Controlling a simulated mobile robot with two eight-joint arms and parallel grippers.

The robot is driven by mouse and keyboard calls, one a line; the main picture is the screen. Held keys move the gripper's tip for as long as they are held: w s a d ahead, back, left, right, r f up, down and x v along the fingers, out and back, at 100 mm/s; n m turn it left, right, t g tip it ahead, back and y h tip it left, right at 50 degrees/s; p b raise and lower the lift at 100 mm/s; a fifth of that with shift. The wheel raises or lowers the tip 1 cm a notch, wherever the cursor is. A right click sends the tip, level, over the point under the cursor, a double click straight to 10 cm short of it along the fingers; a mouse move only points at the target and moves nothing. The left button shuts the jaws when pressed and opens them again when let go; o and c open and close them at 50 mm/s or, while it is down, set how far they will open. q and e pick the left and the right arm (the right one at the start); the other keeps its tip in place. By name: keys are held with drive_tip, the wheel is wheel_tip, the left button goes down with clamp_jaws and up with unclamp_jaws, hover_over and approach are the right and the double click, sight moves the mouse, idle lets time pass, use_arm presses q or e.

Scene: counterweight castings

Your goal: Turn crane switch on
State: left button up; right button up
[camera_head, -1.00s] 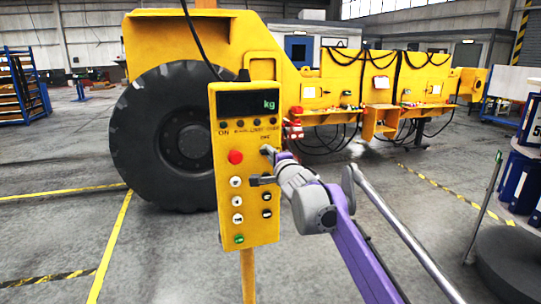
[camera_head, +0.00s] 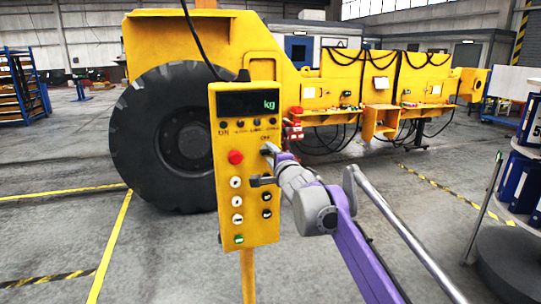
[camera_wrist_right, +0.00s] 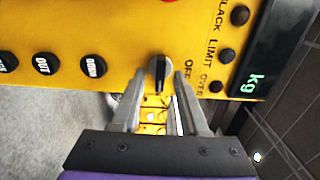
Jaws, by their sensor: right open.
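The yellow crane control box (camera_head: 248,215) stands upright on a yellow post in the middle of the head view. It has a dark display reading "kg", a red button (camera_head: 235,157), several white and dark buttons and a green button near its bottom. The crane switch, a small grey and black knob (camera_wrist_right: 158,72), shows in the right wrist view beside the printed word "OFF". My right gripper (camera_head: 264,165) is open at the box's right side. In the wrist view its fingertips (camera_wrist_right: 159,80) are on either side of the knob; contact cannot be told. My left gripper is not in view.
A large yellow vehicle (camera_head: 225,42) with a black tyre (camera_head: 165,135) stands behind the box. A black cable hangs above the box. Blue racks (camera_head: 22,90) stand at the far left, and a dark round stand (camera_head: 515,265) is at the right. The floor at the left is clear.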

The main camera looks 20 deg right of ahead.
drive_tip(key=s+b, duration=0.1)
drive_tip(key=s, duration=0.9)
drive_tip(key=shift+s+d, duration=0.15)
drive_tip(key=shift+s, duration=0.1)
